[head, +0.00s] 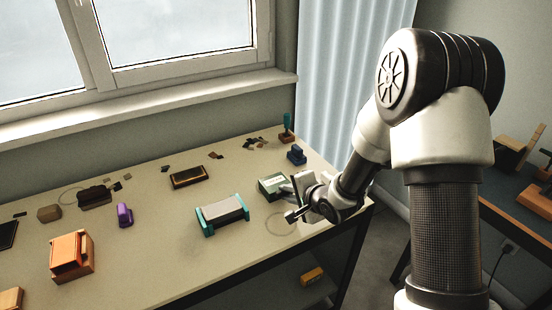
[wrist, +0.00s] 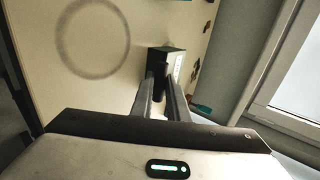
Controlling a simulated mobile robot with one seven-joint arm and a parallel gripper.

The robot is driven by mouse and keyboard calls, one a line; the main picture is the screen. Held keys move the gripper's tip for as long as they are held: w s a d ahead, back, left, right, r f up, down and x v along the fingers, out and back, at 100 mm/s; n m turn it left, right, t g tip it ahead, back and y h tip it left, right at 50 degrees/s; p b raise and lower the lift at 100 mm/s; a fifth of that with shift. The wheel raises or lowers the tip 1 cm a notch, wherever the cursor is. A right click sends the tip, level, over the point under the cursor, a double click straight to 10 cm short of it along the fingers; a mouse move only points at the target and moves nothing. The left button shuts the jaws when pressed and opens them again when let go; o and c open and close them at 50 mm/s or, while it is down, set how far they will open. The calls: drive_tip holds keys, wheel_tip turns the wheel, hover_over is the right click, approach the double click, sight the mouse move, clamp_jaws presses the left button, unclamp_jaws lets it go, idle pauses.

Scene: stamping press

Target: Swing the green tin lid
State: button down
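The green tin (head: 272,184) is a small dark green box with a pale top panel, near the right end of the table. In the wrist view the tin (wrist: 173,56) is a dark block just beyond my fingertips, with a pale face on its right. My gripper (head: 288,189) is at the tin's right side in the head view. In the wrist view my gripper (wrist: 159,80) has its two fingers apart, with a narrow gap between them. The tips overlap the tin's near edge, so contact is unclear. The lid looks closed; its hinge cannot be made out.
A grey block with teal ends (head: 222,214) stands left of the tin. A blue object (head: 297,154) and a teal-handled stamp (head: 287,128) stand behind it. A dark framed pad (head: 189,177) lies farther left. A faint ring (wrist: 92,38) marks the bare tabletop nearby.

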drive_tip(key=shift+w+r+p, duration=0.2)
drive_tip(key=shift+r+p, duration=0.95)
drive_tip(key=shift+r, duration=0.05)
drive_tip(key=shift+a, duration=0.1)
drive_tip(key=shift+w+a+r+p, duration=0.1)
drive_tip(key=shift+w+r+p, duration=0.1)
drive_tip(key=shift+r+p, duration=0.25)
drive_tip(key=shift+w+a+r+p, duration=0.1)
drive_tip(key=shift+w+r+p, duration=0.05)
drive_tip(key=shift+r+p, duration=0.3)
drive_tip(key=shift+w+a+r, duration=0.1)
drive_tip(key=shift+w+r, duration=0.1)
drive_tip(key=shift+r, duration=0.1)
drive_tip(key=shift+w+a+r+p, duration=0.25)
drive_tip(key=shift+w+r+p, duration=0.1)
drive_tip(key=shift+r+p, duration=0.2)
drive_tip(key=shift+w+a+r+p, duration=0.2)
drive_tip(key=shift+w+r+p, duration=0.1)
drive_tip(key=shift+r+p, duration=0.2)
drive_tip(key=shift+w, duration=0.1)
